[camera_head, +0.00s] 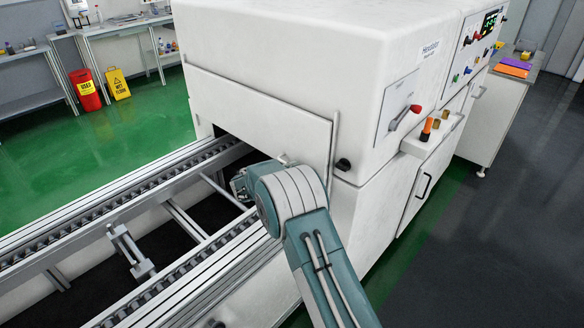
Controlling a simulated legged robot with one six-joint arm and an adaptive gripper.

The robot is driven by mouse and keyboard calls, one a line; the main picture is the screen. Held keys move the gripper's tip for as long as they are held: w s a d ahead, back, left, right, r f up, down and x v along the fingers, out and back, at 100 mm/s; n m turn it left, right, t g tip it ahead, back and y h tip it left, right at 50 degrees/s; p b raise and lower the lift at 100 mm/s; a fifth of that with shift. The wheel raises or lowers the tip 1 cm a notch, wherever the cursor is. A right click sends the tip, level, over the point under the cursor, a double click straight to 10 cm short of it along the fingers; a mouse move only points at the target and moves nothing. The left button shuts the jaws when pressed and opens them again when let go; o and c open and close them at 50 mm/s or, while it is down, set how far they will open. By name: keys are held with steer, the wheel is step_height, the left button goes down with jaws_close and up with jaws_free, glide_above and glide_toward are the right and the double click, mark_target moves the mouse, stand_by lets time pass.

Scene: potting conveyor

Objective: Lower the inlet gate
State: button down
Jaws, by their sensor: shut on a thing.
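The inlet gate (262,112) is a flat white panel on the front of the large white machine (290,45). A dark gap shows under its lower left edge, above the conveyor (125,195). A small pale fitting (283,158) shows on the gate just above my wrist. My gripper (239,186) is at the gate's lower edge, over the near side of the conveyor. It is shut, apparently on the gate, but my wrist hides most of the fingers and the point of contact.
A black knob (343,164) and a thin upright rod (333,145) are right of the gate. A red-handled lever (404,116) is on the machine's side. A metal bracket (130,250) stands between the rails.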

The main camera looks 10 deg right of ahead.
step_height(320, 180, down, 10)
steer(key=shift+a+f, duration=0.1)
steer(key=shift+f, duration=0.15)
steer(key=shift+s+f, duration=0.25)
steer(key=shift+f, duration=0.55)
steer(key=c, duration=0.7)
jaws_free()
steer(key=shift+w+f, duration=0.1)
steer(key=shift+f, duration=0.05)
